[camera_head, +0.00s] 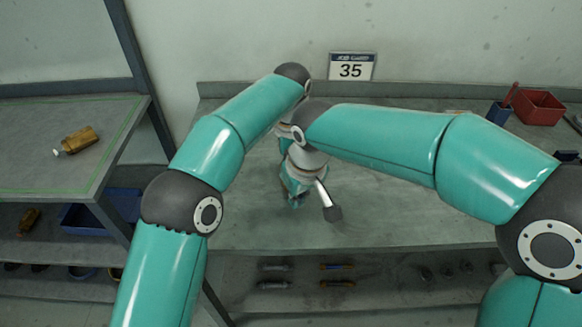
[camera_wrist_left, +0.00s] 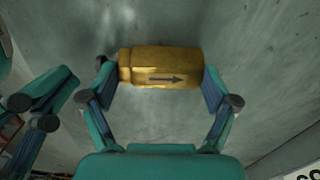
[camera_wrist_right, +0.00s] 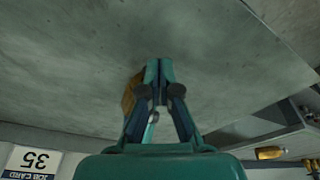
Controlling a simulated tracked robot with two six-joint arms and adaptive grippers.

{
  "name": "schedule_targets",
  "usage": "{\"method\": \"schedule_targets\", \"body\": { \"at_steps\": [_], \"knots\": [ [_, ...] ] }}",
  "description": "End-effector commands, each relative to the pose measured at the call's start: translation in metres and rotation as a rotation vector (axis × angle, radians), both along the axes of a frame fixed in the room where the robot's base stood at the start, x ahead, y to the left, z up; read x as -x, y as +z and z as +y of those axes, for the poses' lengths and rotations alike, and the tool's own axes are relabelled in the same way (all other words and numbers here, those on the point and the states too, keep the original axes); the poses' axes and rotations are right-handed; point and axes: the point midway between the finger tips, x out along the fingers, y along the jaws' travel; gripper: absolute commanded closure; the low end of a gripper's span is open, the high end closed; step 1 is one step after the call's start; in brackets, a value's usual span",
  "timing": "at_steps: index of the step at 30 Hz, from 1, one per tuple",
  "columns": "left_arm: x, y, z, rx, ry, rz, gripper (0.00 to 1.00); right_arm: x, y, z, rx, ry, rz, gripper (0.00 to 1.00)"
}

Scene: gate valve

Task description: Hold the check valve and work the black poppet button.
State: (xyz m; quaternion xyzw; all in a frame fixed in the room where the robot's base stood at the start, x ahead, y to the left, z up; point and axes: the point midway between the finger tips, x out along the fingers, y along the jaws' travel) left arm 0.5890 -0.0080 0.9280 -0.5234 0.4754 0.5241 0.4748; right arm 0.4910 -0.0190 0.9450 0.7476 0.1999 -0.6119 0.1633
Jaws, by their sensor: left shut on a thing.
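The brass check valve (camera_wrist_left: 162,68), with a dark arrow on its side, lies across my left gripper (camera_wrist_left: 160,85) in the left wrist view. The left fingers are shut on its two ends. In the right wrist view, part of the brass body (camera_wrist_right: 130,95) shows behind my right gripper (camera_wrist_right: 159,65), whose fingertips are together with nothing visible between them.
The grey bench (camera_head: 420,210) is mostly clear. A red bin (camera_head: 538,108) and blue cup (camera_head: 499,113) stand at back right. Another brass fitting (camera_head: 77,141) lies on the left side table (camera_head: 35,115). Several fittings lie on the shelf below. A "35" job card (camera_head: 351,68) stands behind.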

Motion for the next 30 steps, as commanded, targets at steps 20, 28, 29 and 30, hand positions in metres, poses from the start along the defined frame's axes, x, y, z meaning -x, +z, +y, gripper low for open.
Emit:
{"method": "schedule_targets", "body": {
  "at_steps": [20, 28, 29, 30],
  "knots": [
    [0.0, 0.001, 0.0, 0.001, 0.0, -0.002, 0.55, 0.0, -0.015, 0.0, 0.0, 0.0, 0.001, 1.0],
    [0.0, 0.001, 0.0, 0.001, 0.0, -0.002, 0.55, 0.0, -0.026, 0.0, 0.001, 0.0, 0.002, 1.0],
    [0.0, 0.001, 0.0, 0.001, 0.0, -0.002, 0.55, 0.0, -0.028, 0.0, 0.0, 0.0, 0.001, 1.0],
    [0.0, 0.001, 0.0, 0.001, 0.0, -0.002, 0.55, 0.0, -0.029, 0.0, 0.0, -0.001, 0.001, 1.0]
  ]
}}
